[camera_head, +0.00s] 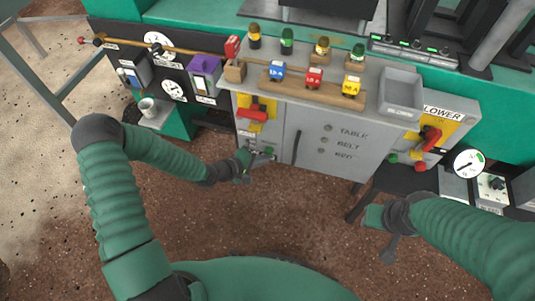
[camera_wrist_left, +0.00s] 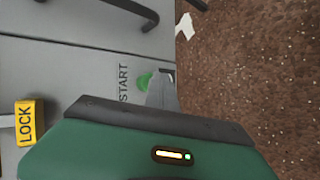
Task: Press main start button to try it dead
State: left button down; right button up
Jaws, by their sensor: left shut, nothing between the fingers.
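The green start button (camera_wrist_left: 144,80) sits beside the word START on the grey cabinet front in the left wrist view. My left gripper (camera_head: 250,165) is shut and empty at the lower left of the cabinet (camera_head: 300,145) in the head view. In the left wrist view its grey fingertips (camera_wrist_left: 163,92) are right beside the button and partly overlap it. I cannot tell whether they touch it. My right gripper (camera_head: 388,250) hangs low at the right, in front of the cabinet and apart from it; its jaws are not clear.
A yellow LOCK tag (camera_wrist_left: 28,122) is on the cabinet front. A red-handled switch (camera_head: 252,114) is above my left gripper, and another (camera_head: 430,138) is at the right. The brown floor in front is clear.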

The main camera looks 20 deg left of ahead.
pick_arm(q)
jog(key=shift+s+p, duration=0.3)
jog(key=shift+s, duration=0.45)
jog(key=shift+s, duration=0.1)
jog(key=s+p, duration=0.2)
jog(key=s, duration=0.2)
jog(key=shift+s+a, duration=0.1)
jog(key=shift+s, duration=0.3)
